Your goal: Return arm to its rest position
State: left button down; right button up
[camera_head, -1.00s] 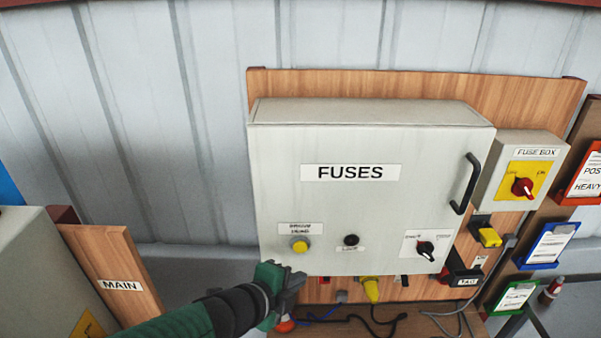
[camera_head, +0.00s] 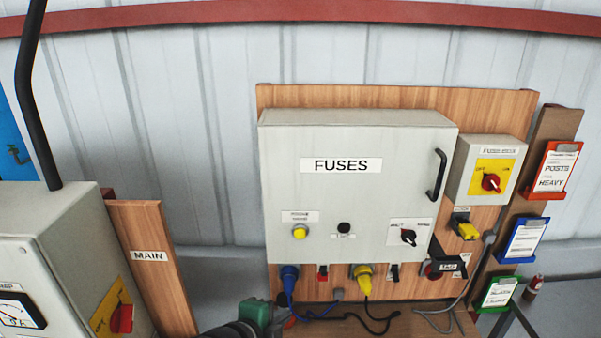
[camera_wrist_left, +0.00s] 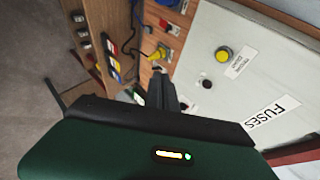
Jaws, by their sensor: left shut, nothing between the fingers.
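My left gripper (camera_head: 280,302) shows at the bottom of the head view, in front of the lower left of the grey FUSES cabinet (camera_head: 345,205). Its dark arm and green housing come in from the bottom edge. In the left wrist view the dark fingers (camera_wrist_left: 160,75) are together with nothing between them, beside the cabinet's underside. The cabinet door is closed, with a yellow button (camera_head: 300,232), a dark lock (camera_head: 343,229) and a rotary switch (camera_head: 408,237) on its front. My right gripper is not in view.
Blue (camera_head: 289,280) and yellow (camera_head: 362,280) plugs with cables hang below the cabinet. A fuse box (camera_head: 491,170) and several card holders stand at right. A MAIN board (camera_head: 150,262) and a grey cabinet (camera_head: 60,240) stand at left.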

pick_arm(q)
jog(key=s+a+f+n+g+y+b, duration=0.1)
jog(key=s+a+f+n+g+b, duration=0.1)
jog(key=s+a+f+n, duration=0.3)
jog(key=s+a+f+n+g+y+b, duration=0.2)
jog(key=s+a+f+n, duration=0.3)
jog(key=f+n, duration=0.3)
jog(key=s+a+f+n+g+y+b, duration=0.2)
jog(key=s+a+f+n+g+b, duration=0.1)
jog(key=f+n, duration=0.4)
notch_tip(320, 180, down, 3)
jog(key=s+a+b, duration=0.1)
jog(key=s+a, duration=0.1)
jog(key=shift+a+f+n, duration=0.15)
jog(key=shift+a+n, duration=0.15)
jog(key=shift+a, duration=0.1)
